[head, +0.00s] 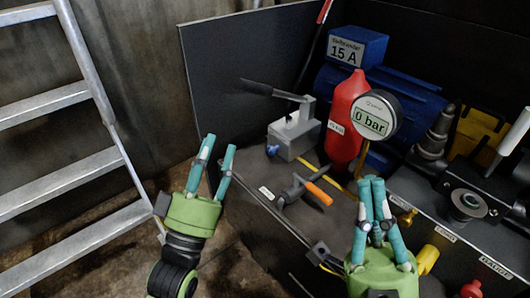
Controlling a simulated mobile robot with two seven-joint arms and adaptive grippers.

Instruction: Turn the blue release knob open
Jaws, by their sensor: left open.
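The blue release knob (271,150) is a small blue piece on the lower left side of the grey hand pump block (294,134). The block stands on the dark bench and has a black-handled lever on top. My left gripper (219,143) is open and empty, pointing up, to the left of the knob and apart from it in the picture. My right gripper (372,180) has its fingertips together, with nothing visible between them. It is in front of the bench at the lower right, well away from the knob.
A red cylinder (346,120) and a gauge reading 0 bar (376,115) stand right of the pump. An orange-handled valve (318,193) lies in front of it. A dark panel (235,70) rises behind. A ladder (75,130) stands at the left.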

